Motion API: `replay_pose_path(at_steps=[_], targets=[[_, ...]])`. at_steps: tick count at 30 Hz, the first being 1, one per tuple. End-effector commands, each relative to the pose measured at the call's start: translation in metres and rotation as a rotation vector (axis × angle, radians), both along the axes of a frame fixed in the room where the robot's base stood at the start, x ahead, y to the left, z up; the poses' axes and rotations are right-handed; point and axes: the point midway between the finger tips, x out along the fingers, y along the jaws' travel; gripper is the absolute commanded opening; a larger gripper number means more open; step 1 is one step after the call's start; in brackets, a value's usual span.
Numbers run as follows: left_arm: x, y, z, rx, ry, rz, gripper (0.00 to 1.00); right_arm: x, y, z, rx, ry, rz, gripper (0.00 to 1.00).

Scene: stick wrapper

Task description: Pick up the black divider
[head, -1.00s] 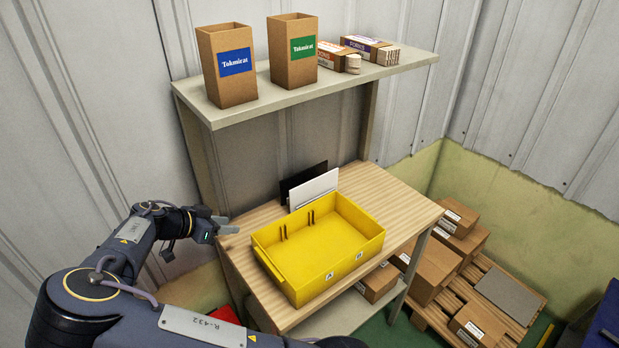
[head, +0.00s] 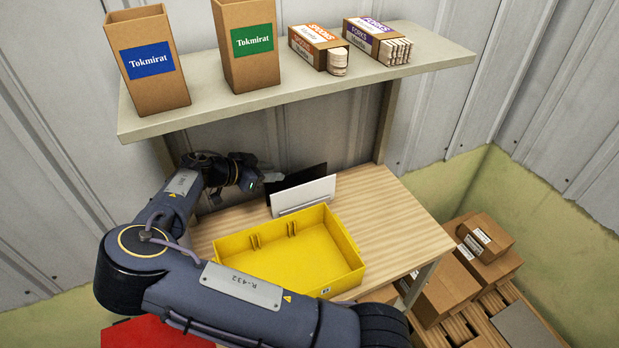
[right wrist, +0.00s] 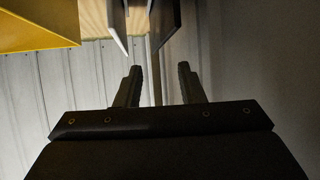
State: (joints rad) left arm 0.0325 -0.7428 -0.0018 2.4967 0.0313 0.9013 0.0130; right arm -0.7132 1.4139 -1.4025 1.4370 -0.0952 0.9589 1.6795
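The black divider (head: 298,177) stands upright at the back of the wooden table, just behind the white divider (head: 303,195). My right gripper (head: 272,178) is at the left end of the dividers, under the shelf. In the right wrist view my right gripper (right wrist: 159,82) is open and empty, its two fingers apart. There the black divider (right wrist: 165,22) is edge-on beyond the fingertips, roughly in line with the gap. The white divider (right wrist: 117,25) is to its left, near the left finger's line. My left gripper is not in view.
A yellow bin (head: 335,233) sits in front of the dividers; its corner shows in the right wrist view (right wrist: 38,25). A shelf (head: 310,88) with cardboard holders and boxes hangs above. The table's right side (head: 400,225) is clear. Cartons (head: 445,288) are stacked at the right.

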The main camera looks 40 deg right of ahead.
Motion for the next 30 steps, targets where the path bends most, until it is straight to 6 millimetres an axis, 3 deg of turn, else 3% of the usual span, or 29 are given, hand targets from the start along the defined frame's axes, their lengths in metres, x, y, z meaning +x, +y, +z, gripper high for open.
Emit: replay_pose_path(at_steps=[15,25,30], targets=[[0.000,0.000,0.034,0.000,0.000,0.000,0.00,-0.005,-0.056,-0.034,0.000,0.003,-0.004,0.35],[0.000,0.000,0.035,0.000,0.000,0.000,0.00,-0.004,-0.063,-0.041,0.001,0.000,0.000,0.35],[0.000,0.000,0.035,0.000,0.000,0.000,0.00,-0.004,-0.062,-0.041,0.001,0.000,0.000,0.14]])
